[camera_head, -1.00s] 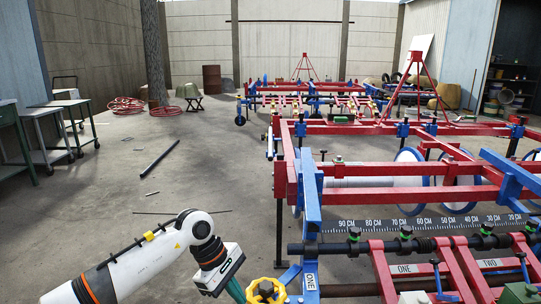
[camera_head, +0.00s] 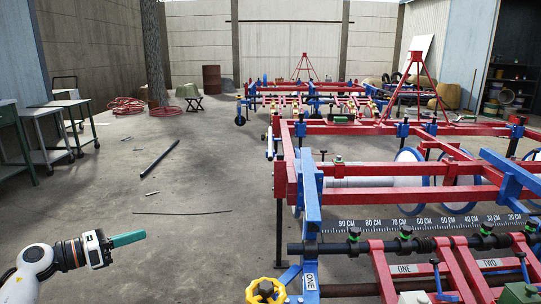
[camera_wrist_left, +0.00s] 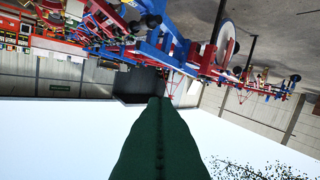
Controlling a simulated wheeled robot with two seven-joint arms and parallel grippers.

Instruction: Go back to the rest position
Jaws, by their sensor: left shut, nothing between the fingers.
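My left gripper (camera_head: 127,239) is at the lower left of the head view, with its green fingers together and pointing right. It is empty and well apart from the planter, over the bare floor. In the left wrist view the shut green fingers (camera_wrist_left: 158,140) rise from the bottom edge, with nothing between them. The red and blue planter frame (camera_head: 400,168) fills the right half of the head view. A yellow handwheel (camera_head: 266,291) sits at its near left corner. My right gripper is not in view.
Open concrete floor (camera_head: 215,170) lies between my left arm and the planter. A black bar (camera_head: 160,158) and a thin rod (camera_head: 182,212) lie on it. Metal tables (camera_head: 45,130) stand along the left wall. A second red and blue frame (camera_head: 320,90) stands farther back.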

